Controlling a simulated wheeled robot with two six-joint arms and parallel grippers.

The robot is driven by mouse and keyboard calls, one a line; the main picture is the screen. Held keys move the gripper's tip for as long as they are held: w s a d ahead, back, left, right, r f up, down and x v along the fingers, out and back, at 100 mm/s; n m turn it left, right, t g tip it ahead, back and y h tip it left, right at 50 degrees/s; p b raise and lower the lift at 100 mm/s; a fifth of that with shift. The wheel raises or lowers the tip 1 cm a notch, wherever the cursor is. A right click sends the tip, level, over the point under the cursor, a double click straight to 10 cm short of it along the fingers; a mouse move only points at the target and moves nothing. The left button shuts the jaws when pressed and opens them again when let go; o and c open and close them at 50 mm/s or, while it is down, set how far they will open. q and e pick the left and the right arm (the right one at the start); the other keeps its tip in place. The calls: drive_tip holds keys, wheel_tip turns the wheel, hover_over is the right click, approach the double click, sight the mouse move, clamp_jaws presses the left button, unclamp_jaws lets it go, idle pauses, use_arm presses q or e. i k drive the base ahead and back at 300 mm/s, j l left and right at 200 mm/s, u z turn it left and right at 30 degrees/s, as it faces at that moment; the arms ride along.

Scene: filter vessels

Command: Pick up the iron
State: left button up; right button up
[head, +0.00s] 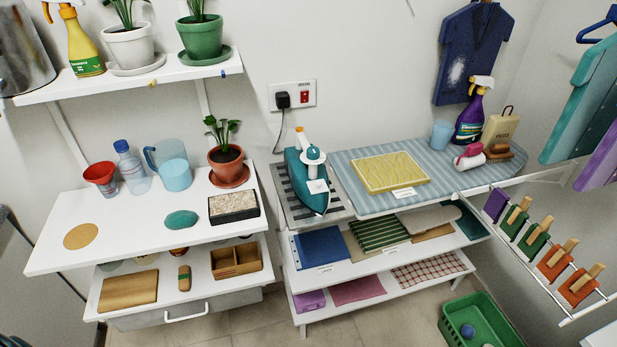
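The teal iron (304,182) with white parts and a white tag stands on a dark-striped metal rest (284,206) at the left end of the ironing board. Its pointed tip faces the front. Its orange-tipped top is near the wall, below the outlet. A dark cord runs down from the plug (283,100) in the wall outlet behind it. Neither of my grippers shows in the head view.
The blue striped ironing board (350,168) bears a yellow folded cloth (390,172) right of the iron. A plant in a terracotta pot (227,163) stands on the white table (60,235) to the left. A green basket (466,308) is on the floor at right.

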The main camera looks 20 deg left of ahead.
sight(300, 170)
drive_tip(key=k+j+z, duration=0.15)
drive_tip(key=j+z, duration=0.2)
drive_tip(key=k+j+z, duration=0.2)
drive_tip(key=j+z, duration=0.15)
drive_tip(key=k+j+z, duration=0.35)
drive_tip(key=i+j, duration=0.1)
